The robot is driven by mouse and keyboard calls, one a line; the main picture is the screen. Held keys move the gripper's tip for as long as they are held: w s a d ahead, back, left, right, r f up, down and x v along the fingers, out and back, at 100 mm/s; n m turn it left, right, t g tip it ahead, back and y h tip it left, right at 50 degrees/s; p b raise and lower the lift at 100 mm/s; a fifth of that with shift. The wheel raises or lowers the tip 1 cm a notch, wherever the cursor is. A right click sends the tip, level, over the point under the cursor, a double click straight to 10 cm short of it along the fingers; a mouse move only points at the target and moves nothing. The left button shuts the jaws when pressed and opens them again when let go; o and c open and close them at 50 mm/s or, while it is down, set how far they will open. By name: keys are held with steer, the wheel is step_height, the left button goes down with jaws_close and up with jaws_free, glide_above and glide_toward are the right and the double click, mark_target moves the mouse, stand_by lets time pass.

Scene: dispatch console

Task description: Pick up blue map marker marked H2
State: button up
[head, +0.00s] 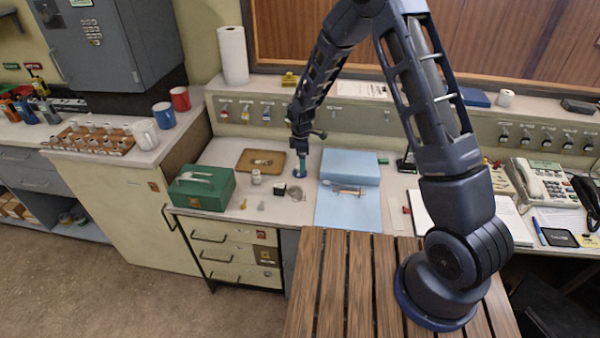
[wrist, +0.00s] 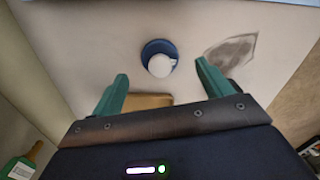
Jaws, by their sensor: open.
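The blue map marker (wrist: 160,58) stands on the pale countertop in the wrist view, with a round blue base and a white top; no H2 label is readable. In the head view its blue base (head: 299,173) shows just below my gripper (head: 300,160). In the wrist view my gripper (wrist: 161,72) is open, with one teal finger on each side of the marker's line. The marker appears slightly beyond the fingertips, and a gap shows on both sides. Nothing is held. I cannot tell the exact height of the fingertips above the counter.
A brown tray (head: 261,160), a jar (head: 256,177) and a small black box (head: 280,189) are close on the left. A green box (head: 202,187) stands further left. A grey smudge (wrist: 232,50) marks the counter beside the marker.

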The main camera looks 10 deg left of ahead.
steer(key=f, duration=0.5)
steer(key=shift+a, duration=0.25)
steer(key=c, duration=1.1)
steer(key=shift+o, duration=0.2)
steer(key=shift+r, duration=0.1)
